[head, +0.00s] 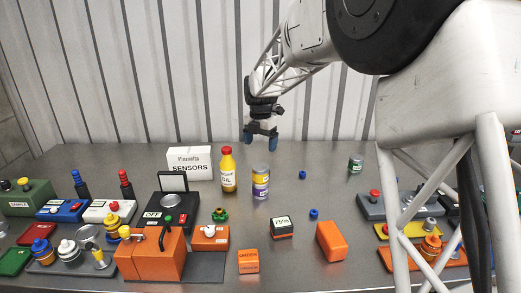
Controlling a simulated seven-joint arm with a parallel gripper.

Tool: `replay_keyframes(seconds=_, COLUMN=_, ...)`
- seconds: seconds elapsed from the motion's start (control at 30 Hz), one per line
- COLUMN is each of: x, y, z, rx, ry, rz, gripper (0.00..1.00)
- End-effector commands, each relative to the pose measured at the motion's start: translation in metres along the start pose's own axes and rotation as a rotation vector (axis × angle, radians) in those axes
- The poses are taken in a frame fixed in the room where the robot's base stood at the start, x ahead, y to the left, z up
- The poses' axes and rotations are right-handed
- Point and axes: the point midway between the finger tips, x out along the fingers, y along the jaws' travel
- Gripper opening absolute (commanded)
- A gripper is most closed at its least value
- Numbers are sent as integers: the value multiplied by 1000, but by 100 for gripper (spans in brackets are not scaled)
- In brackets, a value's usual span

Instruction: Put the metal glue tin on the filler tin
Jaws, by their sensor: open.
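A yellow-banded metal tin (260,171) with a grey lid sits upright in mid-bench. Directly below it is a purple and white tin (261,189); the two look like one tin stacked on another. The labels are too small to read, so I cannot tell for sure which is glue and which is filler. A small dark green tin (355,164) stands apart to the right. My gripper (261,138) points down with its blue fingers apart and empty. In the picture it is above the stacked tins, with a gap between.
A yellow oil bottle (228,172) with a red cap stands close left of the tins, before a white sensors box (190,163). Orange blocks (331,241) and a black-topped box (281,228) lie in front. Devices crowd the left; bench right of the tins is mostly clear.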

Motion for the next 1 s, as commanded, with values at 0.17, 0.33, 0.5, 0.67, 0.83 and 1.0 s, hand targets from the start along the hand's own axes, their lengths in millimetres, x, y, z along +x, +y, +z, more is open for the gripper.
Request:
replay_keyframes(seconds=0.17, x=-3, y=0, z=0, rx=0, ry=1, rz=-1, gripper=90)
replay_keyframes(seconds=0.33, x=-2, y=0, z=0, rx=0, ry=1, rz=-1, gripper=90)
replay_keyframes(seconds=0.5, x=-2, y=0, z=0, rx=0, ry=1, rz=-1, gripper=90)
replay_keyframes(seconds=0.67, x=-2, y=0, z=0, rx=0, ry=0, rz=-1, gripper=90)
replay_keyframes(seconds=0.83, x=-2, y=0, z=0, rx=0, ry=0, rz=-1, gripper=90)
replay_keyframes(seconds=1.0, x=-6, y=-6, z=-3, rx=30, ry=-2, rz=2, gripper=90)
